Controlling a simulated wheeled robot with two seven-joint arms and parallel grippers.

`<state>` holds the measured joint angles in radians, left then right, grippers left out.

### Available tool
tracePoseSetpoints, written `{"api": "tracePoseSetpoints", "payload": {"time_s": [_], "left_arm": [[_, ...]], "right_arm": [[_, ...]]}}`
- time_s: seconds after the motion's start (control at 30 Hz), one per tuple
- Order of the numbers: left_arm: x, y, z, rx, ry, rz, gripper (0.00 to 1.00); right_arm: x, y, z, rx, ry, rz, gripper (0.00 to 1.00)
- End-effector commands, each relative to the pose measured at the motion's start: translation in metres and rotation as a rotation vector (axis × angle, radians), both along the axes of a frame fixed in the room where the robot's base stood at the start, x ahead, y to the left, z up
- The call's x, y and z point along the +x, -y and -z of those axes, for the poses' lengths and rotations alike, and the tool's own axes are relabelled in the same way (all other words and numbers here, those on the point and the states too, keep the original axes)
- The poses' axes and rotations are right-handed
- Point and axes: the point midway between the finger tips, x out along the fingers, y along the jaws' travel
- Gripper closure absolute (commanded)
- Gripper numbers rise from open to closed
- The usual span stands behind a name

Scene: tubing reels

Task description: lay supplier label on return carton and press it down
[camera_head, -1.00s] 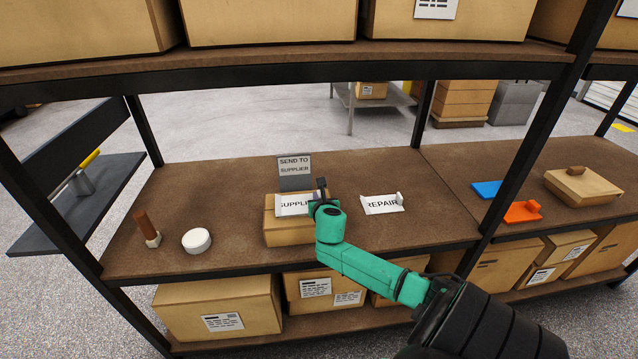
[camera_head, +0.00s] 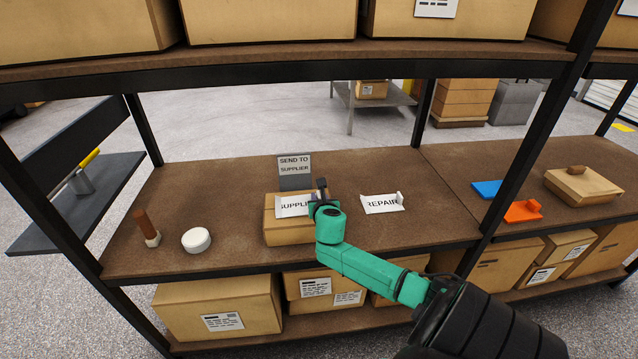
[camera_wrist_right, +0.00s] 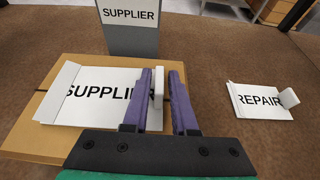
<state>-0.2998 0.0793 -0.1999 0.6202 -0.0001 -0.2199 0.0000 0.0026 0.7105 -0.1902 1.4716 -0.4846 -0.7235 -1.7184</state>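The white supplier label (camera_head: 292,207) lies on top of the brown return carton (camera_head: 290,232), in front of the grey "SEND TO SUPPLIER" sign (camera_head: 295,170). In the right wrist view the label (camera_wrist_right: 100,97) looks flat on the carton (camera_wrist_right: 30,135), with a raised edge at its left and an upright white tab (camera_wrist_right: 158,86) at its right. My right gripper (camera_wrist_right: 162,80) is open, its purple fingers on either side of that tab, with a gap beside the right finger. The gripper (camera_head: 322,190) is over the carton's right part. My left gripper is not in view.
A white "REPAIR" label (camera_head: 382,204) with a tab lies right of the carton. A white round piece (camera_head: 196,240) and a brown-handled tool (camera_head: 148,229) stand at left. A shelf post (camera_head: 520,130) and the upper shelf (camera_head: 300,67) bound the space.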

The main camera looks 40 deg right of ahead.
Motion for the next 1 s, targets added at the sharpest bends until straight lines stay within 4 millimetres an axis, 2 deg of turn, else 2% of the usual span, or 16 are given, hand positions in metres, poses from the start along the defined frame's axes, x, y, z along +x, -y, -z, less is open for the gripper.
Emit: {"api": "tracePoseSetpoints", "payload": {"time_s": [0.47,0.57,0.9,1.0], "left_arm": [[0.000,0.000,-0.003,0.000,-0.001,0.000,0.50],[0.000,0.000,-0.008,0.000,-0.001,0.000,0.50],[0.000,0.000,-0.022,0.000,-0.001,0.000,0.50],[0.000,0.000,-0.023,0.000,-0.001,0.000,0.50]], "right_arm": [[-0.006,-0.005,-0.004,-0.001,-0.002,-0.002,0.54],[-0.018,-0.014,-0.010,-0.001,-0.003,-0.003,0.54],[-0.086,-0.066,-0.045,0.002,-0.004,-0.004,0.54],[-0.100,-0.076,-0.051,0.001,-0.003,-0.001,0.54]]}}
